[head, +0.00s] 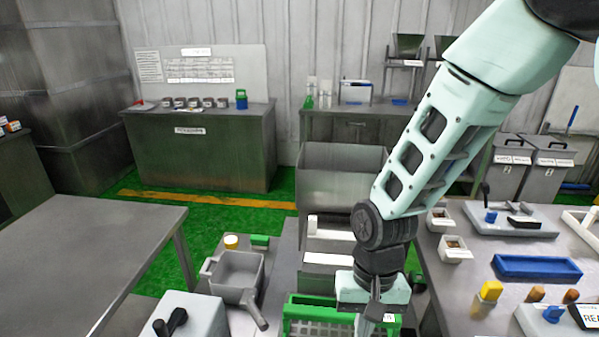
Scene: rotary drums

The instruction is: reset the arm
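My arm comes down from the top right of the head view, its pale green links bent toward the lower middle. My gripper (368,318) points down at the bottom of the view, above or beside a green rack (312,308). Its fingertips are near the lower edge, and I cannot tell whether they are open, shut or holding something. I cannot tell whether the gripper touches the rack.
A grey table (85,250) stands at the left. A grey container with a handle (238,275) sits left of the rack. Green floor (215,245) shows open between the left table and back cabinets.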

